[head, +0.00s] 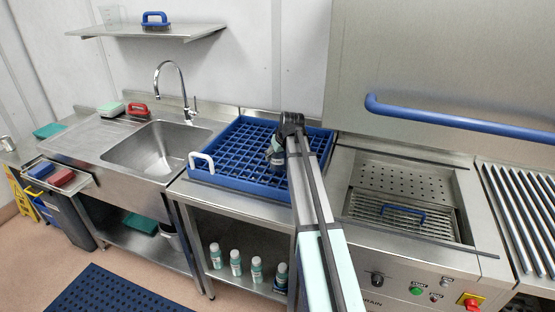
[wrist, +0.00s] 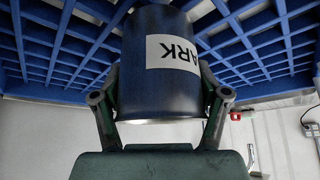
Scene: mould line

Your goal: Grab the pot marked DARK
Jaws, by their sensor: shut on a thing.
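The pot (wrist: 160,70) is a dark blue cylinder with a bright metal rim. Its white label shows the letters ARK upside down in the wrist view; the rest of the label is out of sight around the side. My gripper (wrist: 160,105) is shut on the pot, one finger on each side. In the head view the pot (head: 275,155) is a small dark shape at my gripper (head: 280,145), over the blue grid rack (head: 237,180). My arm hides part of the rack. I cannot tell whether the pot touches the rack.
A sink (head: 155,147) with a tap is left of the rack. A steel machine (head: 405,200) with a sunken basin and a blue bar handle (head: 450,117) is to the right. Several small bottles (head: 236,262) stand on the shelf below. A white handle (head: 201,161) rises at the rack's left edge.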

